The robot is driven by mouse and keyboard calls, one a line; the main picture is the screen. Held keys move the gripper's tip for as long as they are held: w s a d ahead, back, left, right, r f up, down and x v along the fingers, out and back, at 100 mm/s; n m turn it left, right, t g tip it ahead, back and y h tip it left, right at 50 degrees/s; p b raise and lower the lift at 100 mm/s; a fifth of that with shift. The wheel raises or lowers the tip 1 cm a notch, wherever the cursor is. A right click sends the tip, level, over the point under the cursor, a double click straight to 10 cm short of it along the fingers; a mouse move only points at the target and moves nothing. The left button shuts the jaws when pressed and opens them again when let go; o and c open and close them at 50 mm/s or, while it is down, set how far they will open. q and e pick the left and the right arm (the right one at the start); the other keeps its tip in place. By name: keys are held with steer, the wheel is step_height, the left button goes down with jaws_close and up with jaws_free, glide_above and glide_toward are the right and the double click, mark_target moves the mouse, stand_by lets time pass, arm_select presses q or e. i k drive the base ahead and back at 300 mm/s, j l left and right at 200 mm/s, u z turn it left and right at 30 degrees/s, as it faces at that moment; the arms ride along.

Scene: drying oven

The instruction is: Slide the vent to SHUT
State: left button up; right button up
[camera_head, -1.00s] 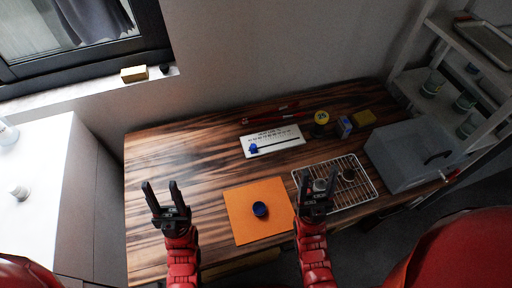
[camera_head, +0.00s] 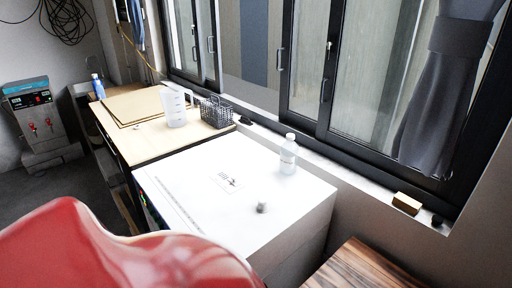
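A white box-shaped appliance (camera_head: 215,215), which looks like the drying oven, fills the middle of the view. Its flat top carries a small grey knob-like piece (camera_head: 262,208) near the right front edge. A small printed mark (camera_head: 229,181) lies flat on the top; its lettering is too small to read. I cannot tell which part is the vent or how it is set. Small lit controls (camera_head: 143,196) show at its left edge. Neither of my grippers is in view.
A wooden tabletop (camera_head: 365,268) begins at lower right.

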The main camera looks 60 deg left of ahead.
mark_target(233, 179)
steer(key=k+u, duration=0.1)
steer(key=u, duration=0.8)
steer(key=k+j+u, duration=0.15)
steer(key=u, duration=0.3)
steer(key=j+u, duration=0.1)
steer(key=u, duration=0.35)
steer(key=k, duration=0.05)
